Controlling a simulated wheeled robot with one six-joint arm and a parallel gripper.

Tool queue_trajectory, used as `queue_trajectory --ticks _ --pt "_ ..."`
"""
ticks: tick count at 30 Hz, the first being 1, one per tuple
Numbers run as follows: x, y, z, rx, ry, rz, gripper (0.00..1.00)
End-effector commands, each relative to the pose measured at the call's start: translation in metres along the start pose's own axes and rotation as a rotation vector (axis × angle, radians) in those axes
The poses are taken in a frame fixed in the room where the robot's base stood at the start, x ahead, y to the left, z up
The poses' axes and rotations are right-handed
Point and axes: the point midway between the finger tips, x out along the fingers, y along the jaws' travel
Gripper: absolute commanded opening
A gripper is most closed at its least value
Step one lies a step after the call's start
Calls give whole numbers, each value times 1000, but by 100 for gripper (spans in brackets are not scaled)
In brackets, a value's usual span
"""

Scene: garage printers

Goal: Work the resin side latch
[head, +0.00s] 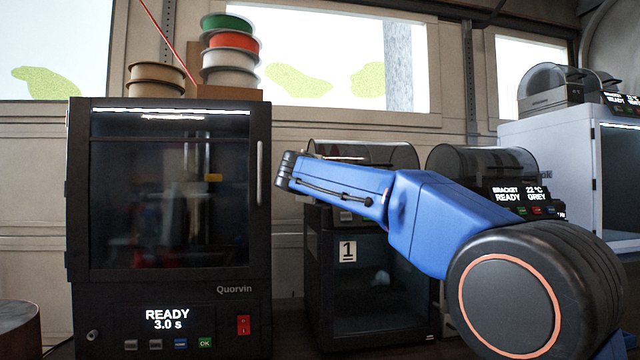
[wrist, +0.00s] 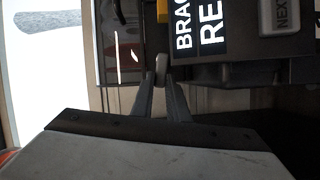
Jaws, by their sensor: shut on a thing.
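In the wrist view, my gripper (wrist: 161,88) has its two grey fingers closed on a small light-grey tab, the latch (wrist: 161,66), at the edge of a dark printer body. The printer's display (wrist: 205,30) beside it shows part of "BRAC" and "RE", turned sideways. In the head view, my arm reaches left across a dark machine marked 1 (head: 347,252), its dark end near that machine's upper left. The fingers and the latch are hidden in the head view.
A tall Quorvin printer (head: 172,289) stands left, with spools (head: 228,42) on top. Behind my arm is a display (head: 517,194) reading "BRACKET READY 22 °C GREY". A white cabinet (head: 546,150) stands right. A NEXT button (wrist: 283,14) is near the latch.

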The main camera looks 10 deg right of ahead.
Motion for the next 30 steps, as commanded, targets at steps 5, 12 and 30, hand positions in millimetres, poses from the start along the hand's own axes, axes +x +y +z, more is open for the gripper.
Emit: queue_trajectory --ticks 5,12,30 --pt "0 -2 0 -6 -1 0 0" --pt "0 -2 0 -6 -1 0 0" --pt "-18 0 0 -5 0 2 33"
